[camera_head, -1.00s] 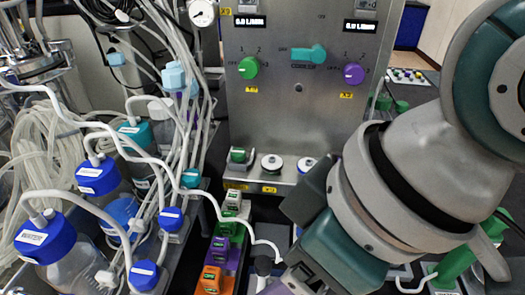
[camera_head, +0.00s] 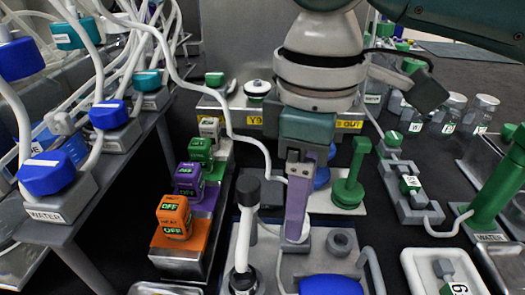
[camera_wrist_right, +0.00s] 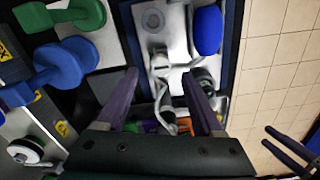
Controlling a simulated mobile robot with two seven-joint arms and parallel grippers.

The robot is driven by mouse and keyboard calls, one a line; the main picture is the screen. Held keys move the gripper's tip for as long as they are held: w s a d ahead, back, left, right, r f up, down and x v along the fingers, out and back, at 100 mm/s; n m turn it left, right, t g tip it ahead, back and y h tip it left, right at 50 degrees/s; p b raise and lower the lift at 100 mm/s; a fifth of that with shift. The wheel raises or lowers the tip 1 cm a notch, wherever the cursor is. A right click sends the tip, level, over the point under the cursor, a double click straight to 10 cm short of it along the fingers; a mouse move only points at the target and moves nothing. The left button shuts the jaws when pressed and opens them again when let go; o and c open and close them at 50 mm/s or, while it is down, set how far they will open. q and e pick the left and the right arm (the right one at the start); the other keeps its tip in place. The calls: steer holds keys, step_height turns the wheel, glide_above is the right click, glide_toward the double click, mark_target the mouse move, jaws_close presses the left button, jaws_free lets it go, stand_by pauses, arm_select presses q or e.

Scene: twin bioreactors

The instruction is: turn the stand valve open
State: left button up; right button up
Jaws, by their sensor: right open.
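My right gripper (camera_head: 294,234) points down over the low equipment in the head view; one purple finger shows there. The right wrist view shows both fingers apart (camera_wrist_right: 160,77) with nothing clamped between them. Below them lies a pale stand plate with grey fittings and a tube (camera_wrist_right: 160,62). In the head view, a black-topped upright piece (camera_head: 247,190) stands left of the finger and a round grey knob (camera_head: 340,241) right of it. I cannot tell which part is the stand valve or how it is turned. Two purple bars (camera_wrist_right: 290,150) in the wrist view look like my left gripper's fingers.
An orange switch box (camera_head: 174,216), a purple one (camera_head: 188,180) and a green one (camera_head: 200,152) stand left of the gripper. A green valve (camera_head: 349,186) stands to the right. A white tube (camera_head: 214,98) arcs between.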

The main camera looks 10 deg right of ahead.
steer(key=shift+f, duration=1.9)
jaws_close()
